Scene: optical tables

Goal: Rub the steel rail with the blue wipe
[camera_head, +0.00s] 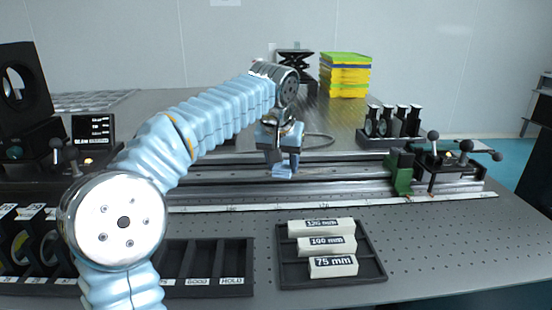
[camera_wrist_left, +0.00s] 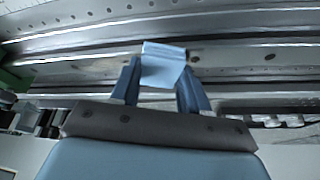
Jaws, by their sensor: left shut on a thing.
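The steel rail (camera_head: 345,190) runs left to right across the middle of the optical table. My left gripper (camera_head: 281,165) hangs over the rail with its fingers pointing down. It is shut on the blue wipe (camera_head: 281,172), a small light blue piece at the fingertips. In the left wrist view the wipe (camera_wrist_left: 163,65) sits between the two fingers, in front of the rail (camera_wrist_left: 240,60). I cannot tell whether the wipe touches the rail. My right gripper is not in view.
A green carriage (camera_head: 400,172) and a black-knobbed clamp (camera_head: 434,160) stand at the rail's right end. A black tray (camera_head: 375,272) with labelled white blocks lies in front. Black mounts (camera_head: 392,122) stand behind the rail at right. Yellow trays (camera_head: 345,78) are stacked at the back.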

